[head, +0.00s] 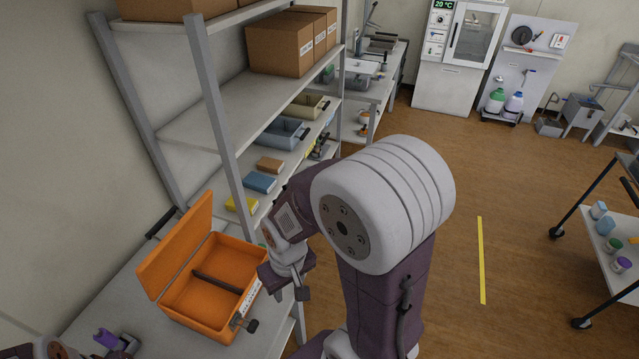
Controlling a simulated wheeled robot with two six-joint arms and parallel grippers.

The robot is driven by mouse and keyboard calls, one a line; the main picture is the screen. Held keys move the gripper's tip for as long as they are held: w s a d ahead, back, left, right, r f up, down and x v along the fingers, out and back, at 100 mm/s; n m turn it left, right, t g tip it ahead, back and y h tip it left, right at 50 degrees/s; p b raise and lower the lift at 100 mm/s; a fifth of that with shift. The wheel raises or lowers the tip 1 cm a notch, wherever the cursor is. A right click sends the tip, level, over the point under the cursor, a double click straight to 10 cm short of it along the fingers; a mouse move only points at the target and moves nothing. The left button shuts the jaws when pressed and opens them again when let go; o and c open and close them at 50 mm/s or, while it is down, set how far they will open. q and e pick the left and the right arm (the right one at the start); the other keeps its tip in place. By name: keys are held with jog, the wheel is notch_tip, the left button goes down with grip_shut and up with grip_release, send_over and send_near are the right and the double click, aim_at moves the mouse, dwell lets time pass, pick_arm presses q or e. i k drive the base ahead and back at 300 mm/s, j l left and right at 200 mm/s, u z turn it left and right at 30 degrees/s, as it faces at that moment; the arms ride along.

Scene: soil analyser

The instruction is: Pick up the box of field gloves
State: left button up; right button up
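I cannot read any label that says field gloves. A blue box (259,182), a brown box (270,165) and a yellow item (241,204) lie on the lower shelf, and which one holds the gloves I cannot tell. My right gripper (288,287) hangs in front of and below these, beside the orange case, its fingers apart and nothing seen between them. My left gripper (122,346) is at the bottom left corner, partly cut off, by a small purple item (105,338); whether it grips it is unclear.
An open orange case (238,258) with a divider stands on the bench below the shelf. The grey rack post (222,120) rises between me and the shelves. Bins (282,133) sit farther back. A trolley (619,245) stands at the right; the floor between is clear.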

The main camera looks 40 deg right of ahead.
aim_at(262, 184)
jog(key=z, duration=0.8)
jog(key=l+u, duration=0.15)
jog(key=l, duration=0.7)
jog(key=i+l+u, duration=0.1)
jog(key=l, duration=0.25)
jog(key=i+l+u, duration=0.1)
jog(key=i+l, duration=0.15)
jog(key=i+l+u, duration=0.1)
jog(key=l, duration=0.35)
jog(key=i+l+u, duration=0.1)
jog(key=i+l, duration=0.15)
jog(key=i+l+u, duration=0.15)
jog(key=i+l, duration=0.3)
jog(key=i+j, duration=0.05)
jog(key=i, duration=0.05)
